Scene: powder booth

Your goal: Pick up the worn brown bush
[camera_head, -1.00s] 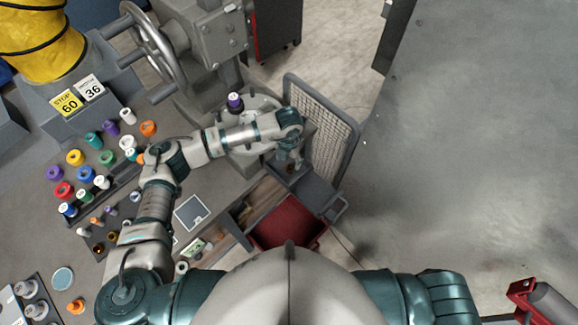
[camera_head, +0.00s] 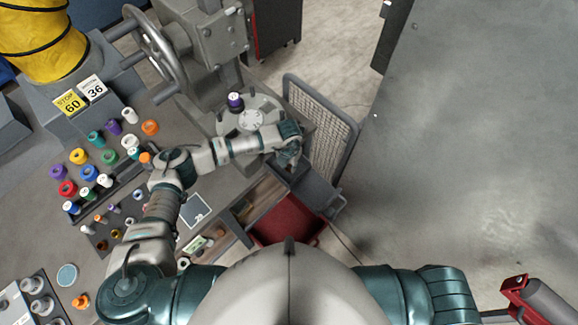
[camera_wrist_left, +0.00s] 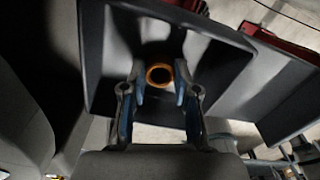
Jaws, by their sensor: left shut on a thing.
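My left gripper (camera_head: 289,163) is at the right edge of the bench, over a dark grey bin; it is small and partly hidden by my arm in the head view. In the left wrist view its two fingers (camera_wrist_left: 159,88) are shut on a ring-shaped brown bush (camera_wrist_left: 159,66), with its dark hole facing the camera. The bush is in front of the dark grey bin (camera_wrist_left: 98,60); I cannot tell its height above the bin floor. The bush cannot be made out in the head view. My right gripper is not in view.
A red bin (camera_head: 283,222) is just below the grey bin. A mesh panel (camera_head: 325,125) stands to the right. A round plate (camera_head: 232,126) with a purple-capped piece (camera_head: 235,102) lies behind my forearm. Several coloured bushes stand on the bench at left. Open floor is at right.

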